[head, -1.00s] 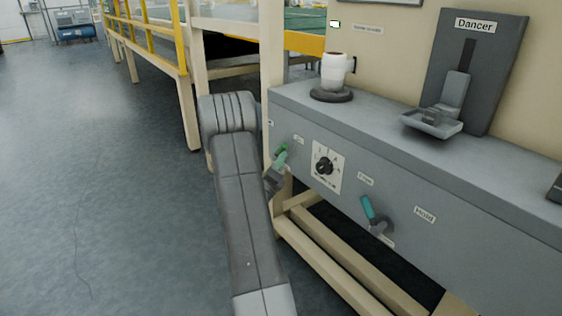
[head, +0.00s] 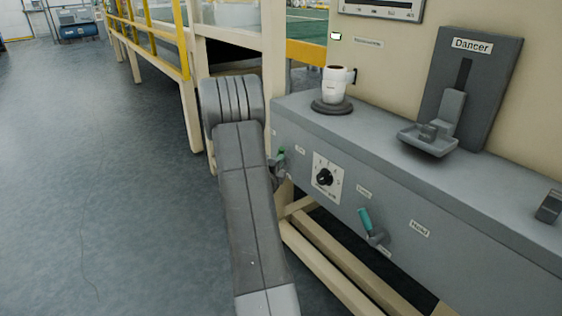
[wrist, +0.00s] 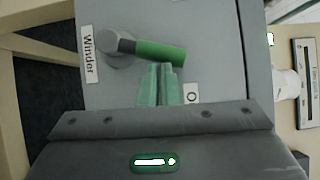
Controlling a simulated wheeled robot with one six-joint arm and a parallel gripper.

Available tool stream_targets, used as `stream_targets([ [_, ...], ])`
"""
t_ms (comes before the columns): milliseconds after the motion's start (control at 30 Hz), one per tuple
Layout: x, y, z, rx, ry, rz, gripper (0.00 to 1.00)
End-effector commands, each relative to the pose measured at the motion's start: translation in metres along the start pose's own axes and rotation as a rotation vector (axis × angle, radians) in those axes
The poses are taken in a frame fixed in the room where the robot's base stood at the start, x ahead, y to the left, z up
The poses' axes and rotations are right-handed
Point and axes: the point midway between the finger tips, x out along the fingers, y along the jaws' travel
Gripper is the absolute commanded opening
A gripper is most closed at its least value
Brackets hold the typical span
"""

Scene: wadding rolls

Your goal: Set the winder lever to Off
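The winder lever has a green handle (wrist: 160,54) on a grey pivot, beside a "Winder" label (wrist: 88,54) in the wrist view. The handle extends right from the pivot there, tilted slightly down. In the head view the green handle (head: 281,155) shows just right of my arm, pointing up. My gripper (wrist: 159,68) has its two greenish fingers close together, with nothing seen between them. Their tips are at the handle's lower edge in the wrist view; I cannot tell whether they touch it. A label starting with "O" (wrist: 192,93) is partly cut off by my gripper body.
A dial (head: 325,177) and a teal lever (head: 371,224) are on the same grey panel to the right. A white cup (head: 335,85) stands on the ledge above, left of the Dancer slider (head: 452,110). Open floor (head: 110,200) lies to the left.

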Motion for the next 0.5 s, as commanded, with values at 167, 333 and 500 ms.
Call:
stream_targets([
  [167, 0.006, -0.011, 0.008, -0.016, 0.002, 0.011, 0.0],
  [333, 0.013, -0.017, 0.018, -0.113, 0.001, 0.077, 0.0],
  [500, 0.019, -0.026, 0.027, -0.176, 0.001, 0.118, 0.0],
])
